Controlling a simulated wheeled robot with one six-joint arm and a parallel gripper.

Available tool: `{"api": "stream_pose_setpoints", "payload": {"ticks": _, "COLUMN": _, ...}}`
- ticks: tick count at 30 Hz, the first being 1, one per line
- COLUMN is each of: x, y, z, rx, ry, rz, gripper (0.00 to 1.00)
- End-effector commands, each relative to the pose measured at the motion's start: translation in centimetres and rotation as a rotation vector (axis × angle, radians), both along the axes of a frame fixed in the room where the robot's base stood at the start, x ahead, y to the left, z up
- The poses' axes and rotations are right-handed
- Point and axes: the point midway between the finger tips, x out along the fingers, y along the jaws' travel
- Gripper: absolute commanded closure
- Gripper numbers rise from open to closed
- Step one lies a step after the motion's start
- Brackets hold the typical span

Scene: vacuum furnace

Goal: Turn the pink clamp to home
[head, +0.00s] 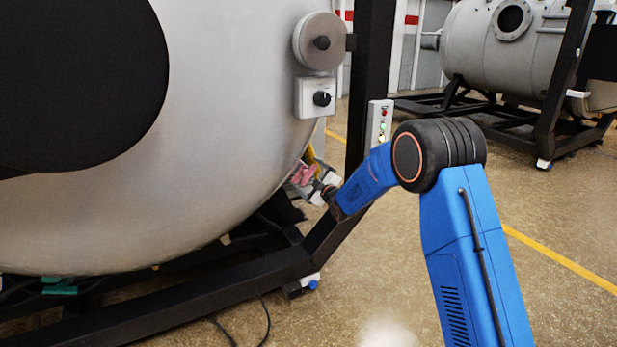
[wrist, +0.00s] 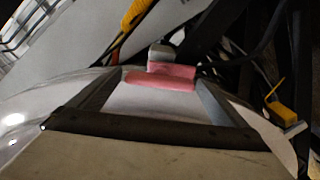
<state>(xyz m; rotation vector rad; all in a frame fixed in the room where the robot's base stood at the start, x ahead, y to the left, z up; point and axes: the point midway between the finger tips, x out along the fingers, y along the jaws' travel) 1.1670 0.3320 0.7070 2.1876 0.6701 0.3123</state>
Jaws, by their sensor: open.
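The pink clamp (head: 303,175) sits at the lower right edge of the big grey furnace vessel in the head view. In the wrist view the pink clamp (wrist: 160,75) shows as two pink pieces with a grey block behind them. My gripper (head: 318,184) is at the clamp, reaching in from the right. In the wrist view my open gripper (wrist: 160,88) has one finger to each side, with the clamp between or just beyond the tips. I cannot tell whether the fingers touch it. Part of the clamp is hidden in the head view.
The furnace vessel (head: 225,120) curves close to my gripper on the left. A black frame post (head: 370,80) carries a small button box (head: 379,122) above my arm. A yellow part (wrist: 281,112) hangs at right in the wrist view. Open floor (head: 560,215) lies to the right.

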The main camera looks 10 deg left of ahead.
Motion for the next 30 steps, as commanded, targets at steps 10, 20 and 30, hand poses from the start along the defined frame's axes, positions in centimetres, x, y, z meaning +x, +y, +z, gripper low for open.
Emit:
{"api": "stream_pose_setpoints", "payload": {"ticks": 10, "x": 0.15, "y": 0.1, "z": 0.03, "rx": 0.0, "ry": 0.0, "rz": 0.0, "gripper": 0.13}}
{"api": "stream_pose_setpoints", "payload": {"ticks": 20, "x": 0.13, "y": 0.1, "z": 0.02, "rx": 0.004, "ry": 0.003, "rz": 0.0, "gripper": 0.44}}
{"api": "stream_pose_setpoints", "payload": {"ticks": 30, "x": 0.14, "y": 0.06, "z": 0.04, "rx": 0.108, "ry": 0.074, "rz": 0.001, "gripper": 0.44}}
